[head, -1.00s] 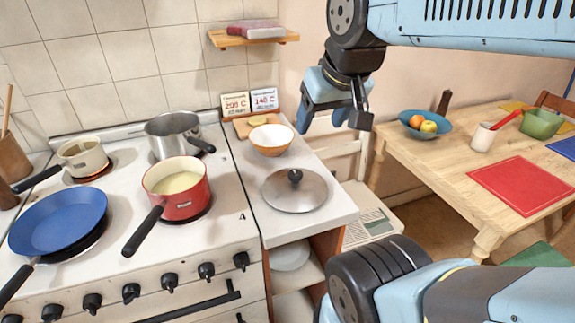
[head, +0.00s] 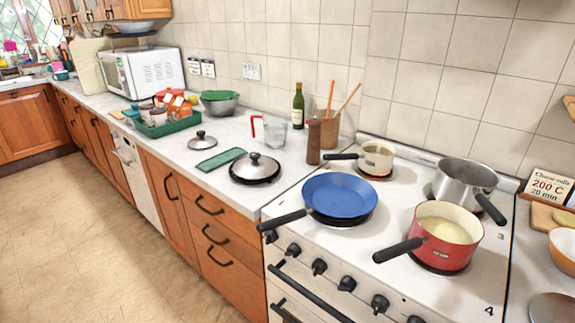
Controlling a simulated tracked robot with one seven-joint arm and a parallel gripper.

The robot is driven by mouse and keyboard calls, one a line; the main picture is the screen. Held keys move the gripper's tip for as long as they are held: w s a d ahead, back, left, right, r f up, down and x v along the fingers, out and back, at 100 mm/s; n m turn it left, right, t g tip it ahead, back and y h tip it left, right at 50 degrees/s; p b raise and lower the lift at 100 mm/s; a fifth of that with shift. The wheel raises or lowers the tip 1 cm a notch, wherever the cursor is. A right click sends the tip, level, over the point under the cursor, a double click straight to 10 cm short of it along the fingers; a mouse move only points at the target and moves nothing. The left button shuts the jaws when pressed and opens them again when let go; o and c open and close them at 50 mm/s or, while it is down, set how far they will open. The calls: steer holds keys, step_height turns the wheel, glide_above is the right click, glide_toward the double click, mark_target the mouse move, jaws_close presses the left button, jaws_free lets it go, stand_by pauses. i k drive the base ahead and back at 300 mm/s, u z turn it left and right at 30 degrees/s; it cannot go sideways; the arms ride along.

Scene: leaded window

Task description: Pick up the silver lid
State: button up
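Several silver lids with black knobs show in the head view. A larger lid (head: 256,167) sits on the counter left of the stove, with a dark rim or base under it. A smaller lid (head: 202,142) lies further back on the same counter. Part of another silver lid (head: 552,309) shows at the bottom right corner, on the counter right of the stove, cut off by the frame edge. My gripper is out of view, so its distance from any lid cannot be seen.
The stove (head: 400,180) carries a blue pan (head: 338,195), a red saucepan (head: 446,236), a steel pot (head: 466,183) and a cream pot (head: 375,158). A green cloth (head: 220,160), glass jug (head: 273,131) and green tray (head: 165,124) are near the left lids. The floor at left is clear.

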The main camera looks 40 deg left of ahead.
mark_target(254, 167)
steer(key=u, duration=0.3)
steer(key=k, duration=1.3)
steer(key=u, duration=1.25)
steer(key=i, duration=1)
steer(key=z, duration=0.1)
